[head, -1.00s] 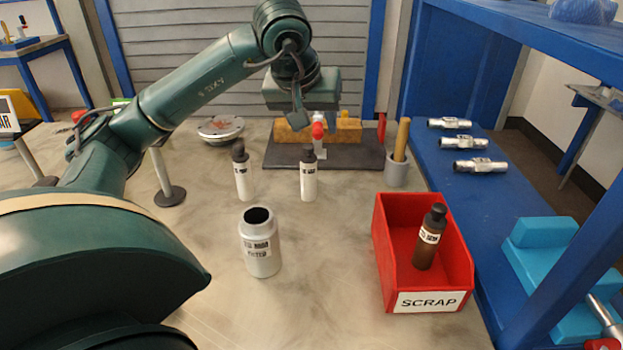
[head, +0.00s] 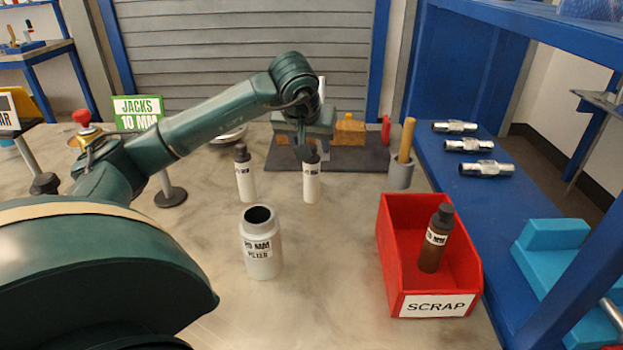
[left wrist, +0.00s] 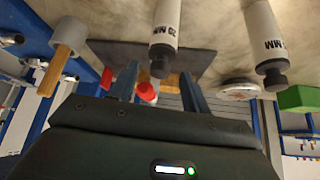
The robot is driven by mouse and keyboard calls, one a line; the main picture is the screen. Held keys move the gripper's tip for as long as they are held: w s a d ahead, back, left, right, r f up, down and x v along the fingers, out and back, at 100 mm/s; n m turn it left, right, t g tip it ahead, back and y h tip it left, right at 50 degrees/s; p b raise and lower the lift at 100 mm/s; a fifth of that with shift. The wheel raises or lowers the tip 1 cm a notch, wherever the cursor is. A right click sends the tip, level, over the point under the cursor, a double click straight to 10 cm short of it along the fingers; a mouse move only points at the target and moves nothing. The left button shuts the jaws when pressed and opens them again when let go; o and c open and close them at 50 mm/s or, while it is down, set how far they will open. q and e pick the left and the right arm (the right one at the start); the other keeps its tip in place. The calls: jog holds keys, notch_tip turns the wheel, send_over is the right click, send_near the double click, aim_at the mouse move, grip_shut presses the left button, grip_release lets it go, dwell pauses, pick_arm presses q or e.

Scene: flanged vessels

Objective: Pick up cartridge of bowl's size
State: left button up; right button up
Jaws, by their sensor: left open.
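The bowl (head: 260,250) is an open white vessel standing on the bench; its label seems to read 20 MM FILTER. Two white cartridges with dark caps stand upright behind it, a right one (head: 312,184) and a left one (head: 245,182). In the left wrist view the right cartridge (left wrist: 165,25) appears labelled 20 MM; the left one (left wrist: 266,40) has a label partly cut off. My left gripper (head: 307,150) is open at the right cartridge's cap. In the left wrist view the cap lies between or just beyond the fingertips (left wrist: 158,72); contact is unclear.
A red SCRAP bin (head: 389,262) at right holds a brown cartridge (head: 433,242). A grey cup with a wooden handle (head: 402,172) stands behind it. A dark mat (head: 358,162) with blocks lies at the back. Metal fittings (head: 486,169) lie on the blue shelf.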

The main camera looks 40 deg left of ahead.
pick_arm(q)
jog(key=shift+w+a+f, duration=0.1)
jog(key=shift+w+f, duration=0.2)
jog(key=shift+f, duration=0.2)
jog(key=shift+c, duration=0.6)
grip_shut()
